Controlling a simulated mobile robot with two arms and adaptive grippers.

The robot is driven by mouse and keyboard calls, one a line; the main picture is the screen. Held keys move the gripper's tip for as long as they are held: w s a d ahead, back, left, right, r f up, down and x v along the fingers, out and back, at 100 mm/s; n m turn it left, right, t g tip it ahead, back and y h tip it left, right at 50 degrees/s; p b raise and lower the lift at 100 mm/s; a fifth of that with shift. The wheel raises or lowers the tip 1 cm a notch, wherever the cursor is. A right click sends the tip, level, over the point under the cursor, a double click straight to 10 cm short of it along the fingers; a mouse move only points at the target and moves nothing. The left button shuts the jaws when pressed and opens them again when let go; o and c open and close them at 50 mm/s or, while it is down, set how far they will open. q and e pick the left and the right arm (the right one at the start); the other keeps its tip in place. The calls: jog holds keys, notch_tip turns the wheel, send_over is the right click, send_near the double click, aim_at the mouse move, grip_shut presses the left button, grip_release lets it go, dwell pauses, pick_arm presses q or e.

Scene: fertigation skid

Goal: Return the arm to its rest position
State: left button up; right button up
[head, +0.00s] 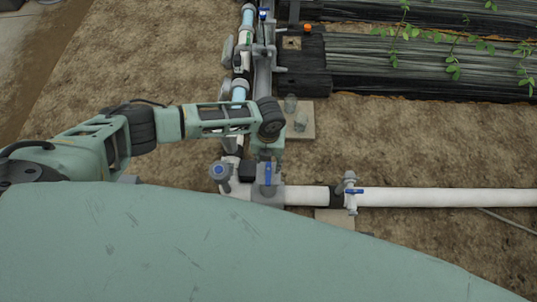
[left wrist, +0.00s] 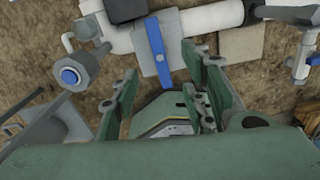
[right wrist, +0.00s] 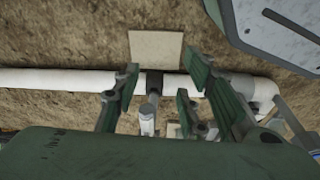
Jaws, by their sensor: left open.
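My left arm comes in from the left in the head view, and its gripper (head: 268,148) points down over the pipe junction. A blue-handled valve (head: 268,172) lies just below it there. In the left wrist view, my left gripper (left wrist: 163,78) is open, with its fingers apart and nothing held. The blue handle (left wrist: 158,50) shows beyond and between its fingertips; no contact is visible. In the right wrist view, my right gripper (right wrist: 160,75) has its fingers apart and empty above a white pipe (right wrist: 55,80). My right gripper is hidden in the head view.
A grey valve with a blue knob (head: 220,172) stands left of the junction. A smaller blue-handled valve (head: 351,190) sits on the white pipe (head: 440,197) to the right. Planted dark beds (head: 420,60) lie at upper right. Bare soil (head: 130,60) is open at upper left.

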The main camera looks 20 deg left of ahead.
pick_arm(q)
jog(key=shift+r, duration=0.15)
pick_arm(e)
jog(key=shift+s+f, duration=0.2)
jog(key=shift+f, duration=0.3)
